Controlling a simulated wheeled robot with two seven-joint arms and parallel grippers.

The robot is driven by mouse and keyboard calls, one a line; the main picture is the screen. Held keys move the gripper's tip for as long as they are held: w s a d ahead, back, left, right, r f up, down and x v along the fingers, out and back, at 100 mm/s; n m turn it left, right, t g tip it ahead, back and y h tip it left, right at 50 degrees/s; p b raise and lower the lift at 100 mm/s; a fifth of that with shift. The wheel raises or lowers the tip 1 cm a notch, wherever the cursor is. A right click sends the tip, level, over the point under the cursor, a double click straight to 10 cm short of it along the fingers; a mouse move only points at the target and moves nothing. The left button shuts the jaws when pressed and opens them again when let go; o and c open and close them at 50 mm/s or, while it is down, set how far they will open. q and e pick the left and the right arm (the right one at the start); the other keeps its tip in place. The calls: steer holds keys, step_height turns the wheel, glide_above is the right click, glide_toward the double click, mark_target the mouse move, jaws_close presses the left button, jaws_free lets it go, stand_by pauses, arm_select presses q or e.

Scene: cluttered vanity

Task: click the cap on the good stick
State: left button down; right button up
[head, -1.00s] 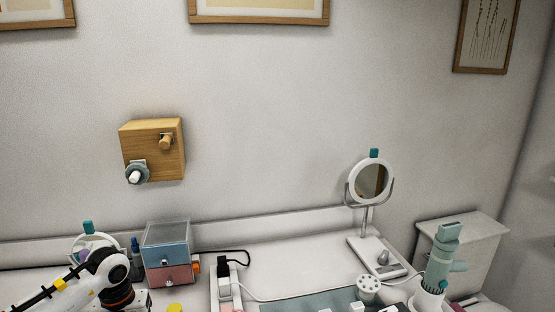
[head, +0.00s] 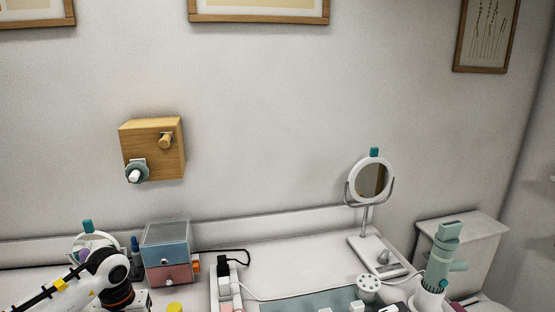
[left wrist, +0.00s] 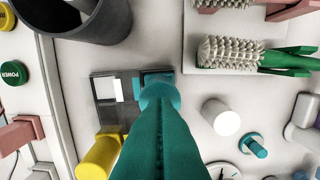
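In the left wrist view a long teal shape (left wrist: 160,145) with a dark line down its middle rises from the bottom edge, apparently part of my left gripper. A lighter teal rounded piece (left wrist: 160,94) sits at its far end, over the edge of a dark tray (left wrist: 108,112) holding a small white square. I cannot tell whether this piece is the cap or a fingertip. No stick can be made out for certain. In the head view my left arm comes in at the bottom left, its gripper out of frame. My right gripper is not in view.
A yellow cylinder (left wrist: 98,158) stands close left of the teal shape. A grey cup (left wrist: 85,20), a green-handled brush (left wrist: 235,55) and a white cylinder (left wrist: 220,117) surround it. In the head view, a drawer box (head: 168,252) and round mirror (head: 371,181) stand on the vanity.

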arm_select(q)
steer(key=shift+f+b, duration=0.4)
steer(key=shift+f, duration=0.25)
steer(key=shift+r, duration=0.1)
stand_by(0.3)
step_height(320, 180, up, 7)
steer(key=p, duration=0.4)
stand_by(0.6)
